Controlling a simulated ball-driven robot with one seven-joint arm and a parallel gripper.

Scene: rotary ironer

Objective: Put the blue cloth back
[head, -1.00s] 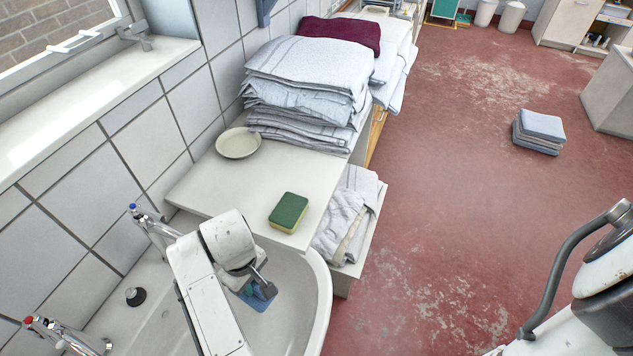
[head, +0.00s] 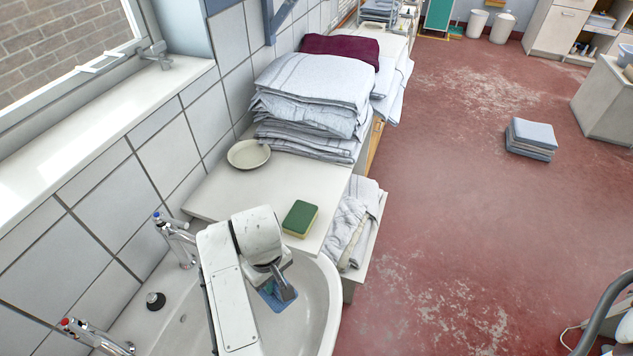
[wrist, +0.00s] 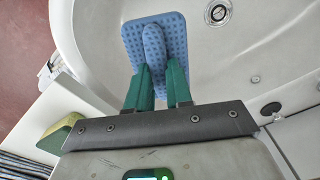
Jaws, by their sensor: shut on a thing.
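The blue cloth (wrist: 170,35) is a dotted blue piece with a raised fold along its middle. My gripper (wrist: 157,76) has green fingers, shut on the near end of this fold. In the head view, the cloth (head: 277,296) shows partly below my gripper (head: 284,286), inside the outline of the white basin (head: 322,315). The wrist view shows the cloth over the basin (wrist: 230,60), left of the drain. I cannot tell whether it touches the basin. My arm hides part of the basin.
A green and yellow sponge (head: 300,218) lies on the white counter (head: 225,200) near the basin, with a cream dish (head: 248,154) and stacked towels (head: 310,105) behind. Two taps (head: 175,238) stand at the wall side. Folded cloths (head: 531,138) lie on the open red floor.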

